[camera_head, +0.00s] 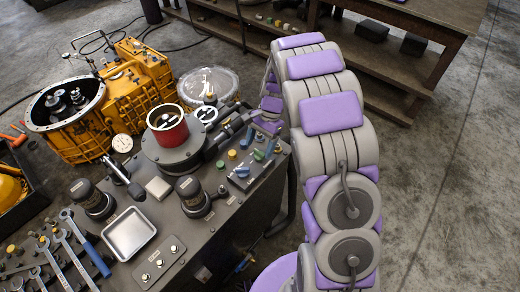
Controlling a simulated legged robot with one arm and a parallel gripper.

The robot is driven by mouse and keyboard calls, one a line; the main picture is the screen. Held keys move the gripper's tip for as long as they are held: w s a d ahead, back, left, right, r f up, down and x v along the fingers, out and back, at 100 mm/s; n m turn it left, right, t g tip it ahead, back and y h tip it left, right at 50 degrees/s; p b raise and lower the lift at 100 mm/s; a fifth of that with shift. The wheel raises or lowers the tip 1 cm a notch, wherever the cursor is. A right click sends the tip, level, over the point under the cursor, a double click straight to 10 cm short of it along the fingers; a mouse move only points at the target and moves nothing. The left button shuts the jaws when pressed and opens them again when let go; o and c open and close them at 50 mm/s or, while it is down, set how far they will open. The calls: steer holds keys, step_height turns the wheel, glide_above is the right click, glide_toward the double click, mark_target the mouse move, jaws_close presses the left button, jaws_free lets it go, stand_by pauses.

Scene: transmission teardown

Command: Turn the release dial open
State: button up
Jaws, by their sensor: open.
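A red drum with a white-rimmed top (170,133) stands upright on a round grey flange on the workbench, left of the arm. A smaller round dial with a pale rim and a dark centre (206,114) sits just behind it to the right. I cannot tell for sure which of the two is the release dial. My gripper (228,131) shows as small dark parts at the end of my grey and purple arm, right of the red drum. It looks empty and apart from the drum. The arm covers part of the wrist.
The dark workbench (225,226) holds a control box with levers (255,165), black knobs, a metal tray (130,234) and several wrenches (75,245). A yellow transmission housing (138,80) stands behind left. A wooden shelf table (430,20) is at the back. The right floor is clear.

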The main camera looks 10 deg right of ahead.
steer(key=shift+s+a+f, duration=0.2)
steer(key=shift+a+f, duration=0.3)
steer(key=shift+f, duration=0.25)
steer(key=shift+d, duration=1.15)
steer(key=shift+c, duration=0.7)
steer(key=shift+a, duration=0.85)
steer(key=c, duration=0.5)
steer(key=shift+d, duration=0.25)
steer(key=c, duration=0.4)
